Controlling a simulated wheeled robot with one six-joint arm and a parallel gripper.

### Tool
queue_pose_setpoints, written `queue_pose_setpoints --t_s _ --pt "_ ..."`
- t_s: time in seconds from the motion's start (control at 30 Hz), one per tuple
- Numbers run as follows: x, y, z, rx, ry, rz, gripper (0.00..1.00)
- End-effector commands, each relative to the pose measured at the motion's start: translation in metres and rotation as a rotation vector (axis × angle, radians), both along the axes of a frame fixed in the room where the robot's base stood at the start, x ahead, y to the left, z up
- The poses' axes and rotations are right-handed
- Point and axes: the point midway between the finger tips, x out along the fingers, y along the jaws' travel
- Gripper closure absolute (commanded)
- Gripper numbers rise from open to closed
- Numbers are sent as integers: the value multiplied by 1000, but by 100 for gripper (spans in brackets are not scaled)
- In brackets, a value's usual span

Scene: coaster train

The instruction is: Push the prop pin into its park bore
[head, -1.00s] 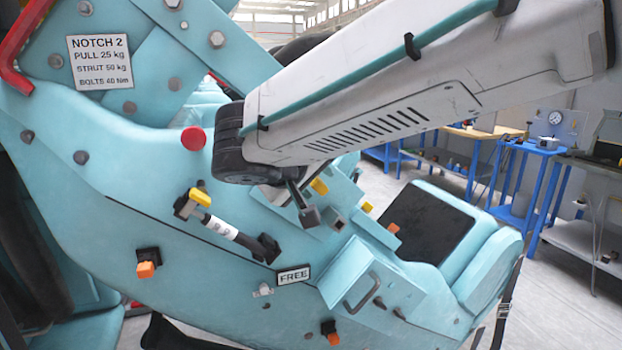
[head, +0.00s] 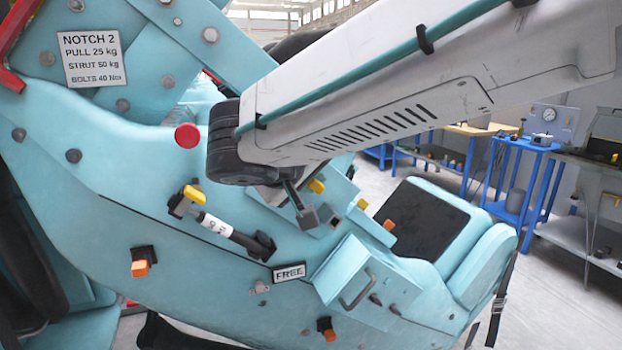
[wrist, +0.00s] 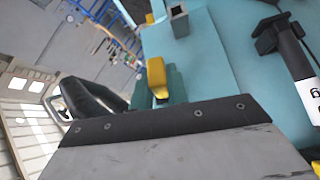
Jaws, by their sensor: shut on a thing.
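My gripper (wrist: 165,150) fills the bottom of the wrist view as a grey body with a dark, screwed front edge. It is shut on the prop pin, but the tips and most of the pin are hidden. A yellow piece (wrist: 157,78) stands just beyond the dark edge, against a teal block (wrist: 174,85); I cannot tell if it belongs to the pin. It also shows in the head view (head: 316,186), just under my arm. I cannot make out the park bore.
A yellow-ended strut (head: 215,224) lies along the teal side panel, above the FREE plate (head: 289,272). A square socket (wrist: 179,20) is close by. A teal box with a handle (head: 360,290) juts out lower right. Blue workbenches (head: 520,170) stand beyond open floor.

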Motion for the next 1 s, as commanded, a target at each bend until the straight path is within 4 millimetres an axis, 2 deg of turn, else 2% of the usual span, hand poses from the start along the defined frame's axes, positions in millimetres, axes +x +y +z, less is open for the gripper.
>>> queue_pose_setpoints --t_s 1.0 --pt "-40 -11 2 1 -3 2 100"
